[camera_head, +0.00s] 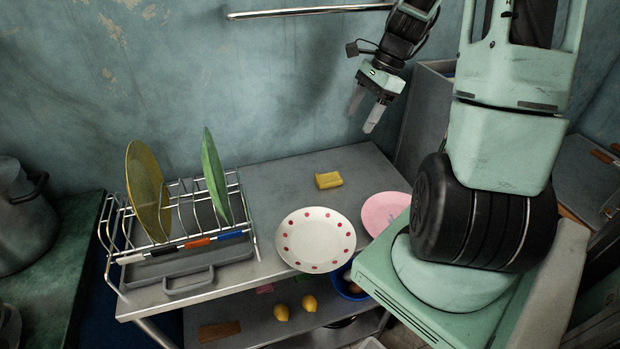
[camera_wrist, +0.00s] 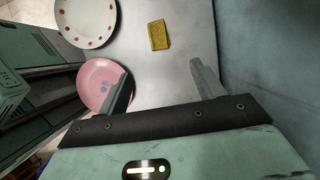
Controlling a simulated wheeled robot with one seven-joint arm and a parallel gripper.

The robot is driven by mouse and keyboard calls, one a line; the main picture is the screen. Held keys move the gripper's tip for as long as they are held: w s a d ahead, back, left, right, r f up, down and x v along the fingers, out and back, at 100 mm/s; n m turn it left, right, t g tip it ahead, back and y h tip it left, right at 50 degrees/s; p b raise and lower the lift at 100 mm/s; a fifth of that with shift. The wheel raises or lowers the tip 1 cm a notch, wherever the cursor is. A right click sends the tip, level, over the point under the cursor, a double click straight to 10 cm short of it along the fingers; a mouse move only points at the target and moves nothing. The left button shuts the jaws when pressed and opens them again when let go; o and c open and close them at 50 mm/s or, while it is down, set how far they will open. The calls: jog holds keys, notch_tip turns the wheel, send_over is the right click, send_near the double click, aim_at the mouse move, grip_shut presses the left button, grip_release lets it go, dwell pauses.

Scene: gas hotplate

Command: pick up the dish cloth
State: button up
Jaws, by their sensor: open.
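The dish cloth (camera_head: 328,180) is a small yellow folded block lying flat on the metal table, behind the polka-dot plate. In the wrist view the dish cloth (camera_wrist: 159,35) lies beyond the fingertips, roughly between their lines. My gripper (camera_head: 365,112) is in the air above the back right of the table, up and to the right of the cloth, apart from it. In the wrist view my gripper (camera_wrist: 160,76) has its two fingers spread with nothing between them.
A white plate with red dots (camera_head: 315,240) and a pink plate (camera_head: 382,212) lie on the table (camera_head: 290,180) near the cloth. A dish rack (camera_head: 190,225) holds a yellow plate (camera_head: 147,190) and a green one (camera_head: 214,175). A wall rail (camera_head: 300,12) is above. Table around the cloth is clear.

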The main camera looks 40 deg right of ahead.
send_over(330, 174)
jog(key=s+d, duration=0.1)
jog(key=d, duration=0.2)
jog(key=f, duration=1.1)
jog(key=shift+a, duration=0.25)
jog(key=shift+a+x, duration=0.2)
jog(key=shift+x, duration=2.55)
jog(key=shift+r, duration=0.1)
jog(key=shift+s, duration=0.1)
jog(key=c, duration=1.1)
jog(key=shift+c, duration=0.3)
notch_tip(330, 174, up, 10)
